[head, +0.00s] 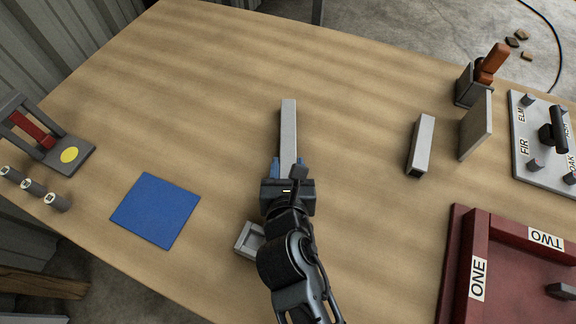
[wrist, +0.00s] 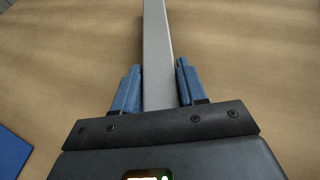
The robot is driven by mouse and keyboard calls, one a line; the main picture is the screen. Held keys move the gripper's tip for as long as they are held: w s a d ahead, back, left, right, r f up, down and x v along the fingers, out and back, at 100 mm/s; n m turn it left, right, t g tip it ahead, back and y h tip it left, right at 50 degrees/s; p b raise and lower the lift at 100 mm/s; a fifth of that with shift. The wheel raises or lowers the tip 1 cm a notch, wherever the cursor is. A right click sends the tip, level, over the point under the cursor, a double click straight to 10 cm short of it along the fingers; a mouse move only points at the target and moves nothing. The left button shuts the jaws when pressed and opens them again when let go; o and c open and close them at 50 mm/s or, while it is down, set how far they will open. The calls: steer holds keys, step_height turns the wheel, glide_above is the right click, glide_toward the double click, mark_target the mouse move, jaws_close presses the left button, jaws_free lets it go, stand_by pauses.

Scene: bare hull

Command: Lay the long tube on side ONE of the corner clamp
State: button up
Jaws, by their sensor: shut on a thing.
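The long tube (head: 288,125) is a light grey square bar that points away from me in the middle of the table. My gripper (head: 287,164) is shut on it, with a blue finger on each side. The tube also shows between the fingers in the wrist view (wrist: 155,30). Its near part is hidden under my gripper, and I cannot tell whether it touches the table. The corner clamp (head: 518,285) is dark red, at the lower right, partly out of frame. Its side ONE (head: 476,262) is the left wall, labelled ONE; side TWO (head: 535,238) is the far wall.
A labelled board (head: 540,170) is at the far right. A blue square (head: 155,210) lies left. A small grey frame (head: 247,241) sits beside my arm. The table's far middle is clear.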

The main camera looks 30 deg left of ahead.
steer(key=o, duration=1.2)
steer(key=shift+o, duration=0.2)
steer(key=v, duration=1.2)
